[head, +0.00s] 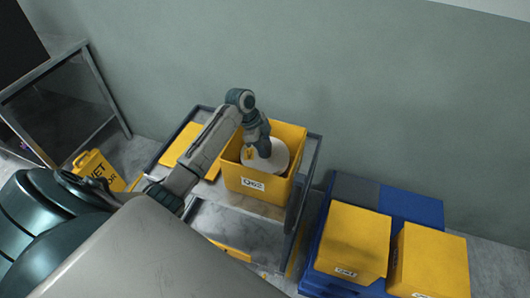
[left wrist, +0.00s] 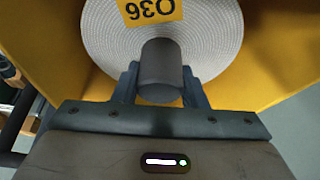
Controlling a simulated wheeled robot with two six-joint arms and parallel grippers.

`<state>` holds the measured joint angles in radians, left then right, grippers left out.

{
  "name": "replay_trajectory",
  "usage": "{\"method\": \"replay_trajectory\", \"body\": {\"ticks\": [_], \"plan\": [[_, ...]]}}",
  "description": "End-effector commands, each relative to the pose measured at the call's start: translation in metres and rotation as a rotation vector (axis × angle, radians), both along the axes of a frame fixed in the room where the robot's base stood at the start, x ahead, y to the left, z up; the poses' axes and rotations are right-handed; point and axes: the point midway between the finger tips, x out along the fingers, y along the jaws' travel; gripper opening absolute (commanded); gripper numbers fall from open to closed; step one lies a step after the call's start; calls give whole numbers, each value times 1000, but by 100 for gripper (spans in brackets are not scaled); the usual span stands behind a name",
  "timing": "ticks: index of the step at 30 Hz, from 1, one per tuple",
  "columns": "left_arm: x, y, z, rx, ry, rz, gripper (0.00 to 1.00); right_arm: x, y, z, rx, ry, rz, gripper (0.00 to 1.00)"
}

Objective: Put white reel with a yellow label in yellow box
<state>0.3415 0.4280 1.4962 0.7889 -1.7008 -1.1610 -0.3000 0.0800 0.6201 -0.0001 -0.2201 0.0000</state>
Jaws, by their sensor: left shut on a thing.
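The white reel (head: 279,158) is inside the top of the open yellow box (head: 288,190) in the head view. In the left wrist view the white reel (left wrist: 215,40) shows its wound face and a yellow label (left wrist: 148,10) reading "O36" upside down. My left gripper (head: 263,148) reaches down over the box. In the left wrist view its fingers (left wrist: 160,85) are shut on the reel's dark central hub. The yellow box wall (left wrist: 275,50) surrounds the reel there. I cannot tell whether the reel touches the box floor. My right gripper is not in view.
The box stands on a grey cart (head: 315,160) with a flat yellow lid or panel (head: 182,143) at its left. Two closed yellow boxes (head: 352,240) (head: 430,262) sit on a blue pallet (head: 415,205) at right. A yellow wet-floor sign (head: 97,168) stands at left.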

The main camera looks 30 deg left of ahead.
Motion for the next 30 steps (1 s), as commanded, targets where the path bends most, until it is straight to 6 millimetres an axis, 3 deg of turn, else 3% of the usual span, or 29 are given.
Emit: {"method": "replay_trajectory", "body": {"ticks": [9,30], "plan": [[0,0,-34,-1,-1,0,0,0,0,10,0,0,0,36],[0,0,-48,-1,-1,0,0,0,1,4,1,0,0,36]]}}
